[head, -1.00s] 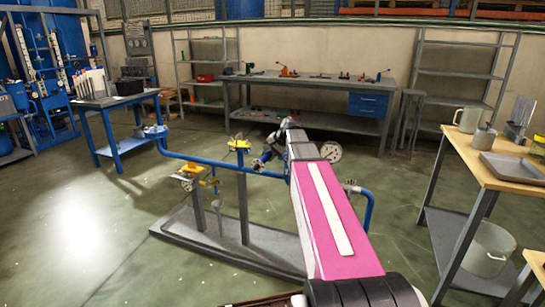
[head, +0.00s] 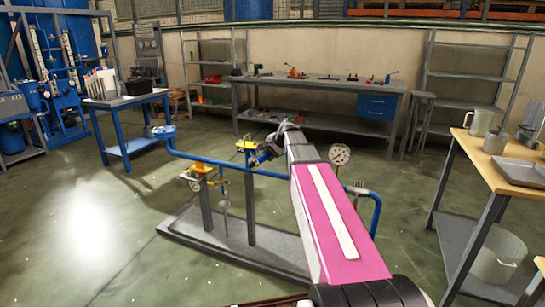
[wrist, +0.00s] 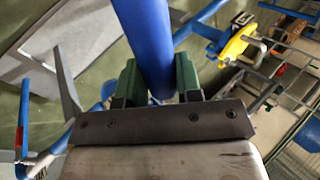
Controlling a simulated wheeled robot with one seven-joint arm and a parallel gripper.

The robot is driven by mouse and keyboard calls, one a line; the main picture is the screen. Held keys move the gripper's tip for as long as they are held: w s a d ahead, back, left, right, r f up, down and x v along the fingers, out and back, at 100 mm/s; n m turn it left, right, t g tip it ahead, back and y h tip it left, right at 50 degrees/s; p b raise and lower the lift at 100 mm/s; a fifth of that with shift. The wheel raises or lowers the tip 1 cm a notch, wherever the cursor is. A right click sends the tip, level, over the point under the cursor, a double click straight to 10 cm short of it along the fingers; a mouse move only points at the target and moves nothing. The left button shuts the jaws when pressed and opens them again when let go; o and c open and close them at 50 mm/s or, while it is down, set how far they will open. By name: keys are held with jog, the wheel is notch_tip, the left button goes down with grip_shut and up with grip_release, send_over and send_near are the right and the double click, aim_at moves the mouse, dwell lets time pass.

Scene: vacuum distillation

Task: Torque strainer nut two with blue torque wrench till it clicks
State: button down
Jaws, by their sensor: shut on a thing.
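My gripper (wrist: 158,84) has green fingers shut on a blue cylindrical handle, the blue torque wrench (wrist: 146,32), in the wrist view. The wrench runs up out of the top of that view, so its working end is not seen. In the head view, the wrench (head: 262,158) shows as a small blue piece beyond my pink arm, close to the pipe rig. The blue pipe run (head: 225,168) crosses behind it. The strainer and its nuts are too small or hidden behind my arm to make out. I cannot tell whether the wrench touches anything.
The rig stands on a grey base (head: 185,225) with posts and yellow fittings (head: 246,145). A round gauge (head: 340,154) rises just right of my arm. A wooden-topped table (head: 485,165) is at the right, a blue table (head: 125,101) at the left. Floor is clear at the left front.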

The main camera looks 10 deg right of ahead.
jog(key=shift+w+a, duration=0.1)
dwell(0.3)
jog(key=shift+w+a+m+t+h, duration=0.4)
jog(key=shift+w+a+m+h, duration=0.1)
jog(key=shift+w+a+m, duration=0.55)
jog(key=shift+w+d, duration=0.1)
jog(key=shift+w, duration=0.05)
jog(key=shift+w+a+m+t+h, duration=0.15)
jog(key=shift+w+a+m+h, duration=0.2)
jog(key=shift+w+m, duration=0.3)
jog(key=shift+w+a+m+t+h, duration=0.15)
jog(key=shift+w+a+m+h, duration=0.1)
jog(key=shift+w+a+m, duration=0.35)
jog(key=shift+d, duration=0.25)
